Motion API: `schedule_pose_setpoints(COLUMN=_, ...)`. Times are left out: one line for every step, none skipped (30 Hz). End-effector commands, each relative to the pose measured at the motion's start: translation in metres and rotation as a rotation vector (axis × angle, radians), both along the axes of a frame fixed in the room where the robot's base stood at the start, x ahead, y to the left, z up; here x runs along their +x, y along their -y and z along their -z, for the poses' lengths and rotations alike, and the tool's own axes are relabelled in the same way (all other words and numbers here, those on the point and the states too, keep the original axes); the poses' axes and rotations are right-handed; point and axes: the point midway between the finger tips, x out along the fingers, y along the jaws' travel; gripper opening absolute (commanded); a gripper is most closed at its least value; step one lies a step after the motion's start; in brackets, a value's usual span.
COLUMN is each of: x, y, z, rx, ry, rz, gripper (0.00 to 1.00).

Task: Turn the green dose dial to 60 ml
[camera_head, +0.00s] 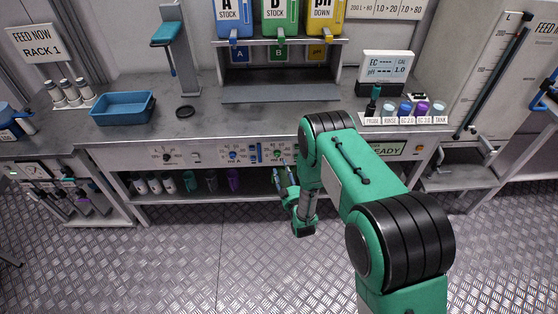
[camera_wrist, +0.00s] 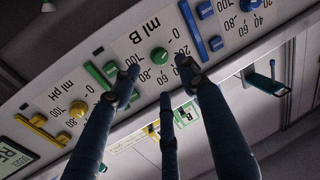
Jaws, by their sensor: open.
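The green dose dial (camera_wrist: 159,55) is a round knob on a pale panel marked "ml B" in the wrist view, which shows the panel upside down. Numbers ring it, partly hidden by my fingers. I cannot make out where its pointer stands. In the head view the green dial (camera_head: 278,155) is small on the bench's front panel, just left of my arm. My gripper (camera_wrist: 158,72) is open, its fingers spread on either side of the dial in the picture; I see no contact. In the head view my gripper (camera_head: 283,180) is low in front of the panel.
A blue dial (camera_wrist: 229,23) and a yellow dial (camera_wrist: 78,109) flank the green one on the panel. A green lever (camera_wrist: 101,75) and a blue lever (camera_wrist: 191,27) stand close beside it. Below the panel a shelf holds bottles (camera_head: 190,181). The floor in front is clear.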

Motion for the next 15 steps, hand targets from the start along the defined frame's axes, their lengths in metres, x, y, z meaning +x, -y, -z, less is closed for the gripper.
schedule_pose_setpoints(x=0.009, y=-0.002, z=0.001, rx=0.000, ry=0.001, rz=0.000, gripper=0.44)
schedule_pose_setpoints(x=0.014, y=-0.003, z=0.001, rx=0.000, ry=0.001, rz=0.000, gripper=0.44)
schedule_pose_setpoints(x=0.021, y=-0.005, z=0.001, rx=0.001, ry=0.003, rz=-0.001, gripper=0.44)
schedule_pose_setpoints(x=0.026, y=-0.006, z=0.000, rx=0.001, ry=0.003, rz=0.000, gripper=0.44)
schedule_pose_setpoints(x=0.030, y=-0.007, z=0.001, rx=0.000, ry=0.002, rz=0.000, gripper=0.44)
schedule_pose_setpoints(x=0.036, y=-0.008, z=0.001, rx=0.000, ry=0.001, rz=0.000, gripper=0.44)
schedule_pose_setpoints(x=0.040, y=-0.009, z=0.001, rx=0.000, ry=0.001, rz=0.000, gripper=0.44)
schedule_pose_setpoints(x=0.044, y=-0.010, z=0.001, rx=0.000, ry=0.001, rz=0.000, gripper=0.44)
schedule_pose_setpoints(x=0.050, y=-0.011, z=0.001, rx=0.000, ry=0.000, rz=0.000, gripper=0.44)
schedule_pose_setpoints(x=0.053, y=-0.012, z=0.001, rx=0.000, ry=0.001, rz=0.000, gripper=0.44)
schedule_pose_setpoints(x=0.057, y=-0.012, z=0.001, rx=0.000, ry=0.001, rz=0.000, gripper=0.44)
schedule_pose_setpoints(x=0.061, y=-0.013, z=0.000, rx=0.000, ry=0.002, rz=0.000, gripper=0.44)
schedule_pose_setpoints(x=0.064, y=-0.014, z=0.000, rx=0.000, ry=0.001, rz=0.000, gripper=0.44)
schedule_pose_setpoints(x=0.066, y=-0.014, z=0.001, rx=0.000, ry=0.001, rz=0.000, gripper=0.44)
schedule_pose_setpoints(x=0.069, y=-0.015, z=0.001, rx=0.000, ry=0.000, rz=0.000, gripper=0.44)
